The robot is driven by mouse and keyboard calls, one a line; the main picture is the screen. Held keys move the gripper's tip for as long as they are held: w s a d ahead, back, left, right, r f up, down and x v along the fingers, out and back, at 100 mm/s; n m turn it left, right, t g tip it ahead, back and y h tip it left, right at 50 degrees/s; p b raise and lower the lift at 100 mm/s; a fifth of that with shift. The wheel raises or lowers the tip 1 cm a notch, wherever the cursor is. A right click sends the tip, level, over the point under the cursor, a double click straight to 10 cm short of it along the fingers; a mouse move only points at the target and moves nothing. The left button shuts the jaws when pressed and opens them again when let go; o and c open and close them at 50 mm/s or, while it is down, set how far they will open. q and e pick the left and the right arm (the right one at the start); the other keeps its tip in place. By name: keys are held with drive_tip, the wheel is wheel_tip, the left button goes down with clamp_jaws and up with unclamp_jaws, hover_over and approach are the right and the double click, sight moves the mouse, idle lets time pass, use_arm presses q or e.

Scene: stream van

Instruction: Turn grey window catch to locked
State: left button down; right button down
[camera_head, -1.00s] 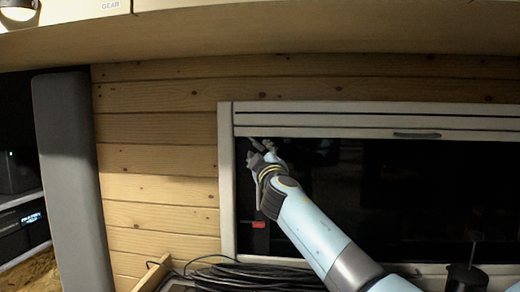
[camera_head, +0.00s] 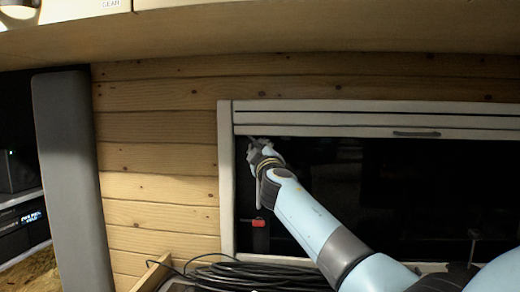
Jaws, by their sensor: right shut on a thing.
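The grey window catch (camera_head: 259,197) shows as a narrow upright grey piece at the left side of the window. A dark part with a red mark (camera_head: 259,222) is just below it. My right gripper (camera_head: 257,146) is at the upper left corner of the dark pane, shut on the catch's upper part. The gripper and its wrist hide most of that part, so the exact hold is hard to see. My left gripper is not in view.
The pale window frame (camera_head: 228,185) borders the dark glass, with a rolled blind (camera_head: 370,120) along its top. Black cables (camera_head: 225,275) lie below. A grey padded panel (camera_head: 70,180) stands left; a shelf runs overhead.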

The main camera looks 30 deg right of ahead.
drive_tip(key=shift+r+n+y+p, duration=0.25)
drive_tip(key=shift+n+y+p, duration=0.25)
drive_tip(key=shift+n+p, duration=1.2)
drive_tip(key=shift+f+g+p, duration=0.15)
drive_tip(key=shift+g+p, duration=0.15)
drive_tip(key=shift+p, duration=0.35)
drive_tip(key=shift+f, duration=0.1)
drive_tip(key=c, duration=1.3)
unclamp_jaws()
drive_tip(key=shift+c, duration=0.2)
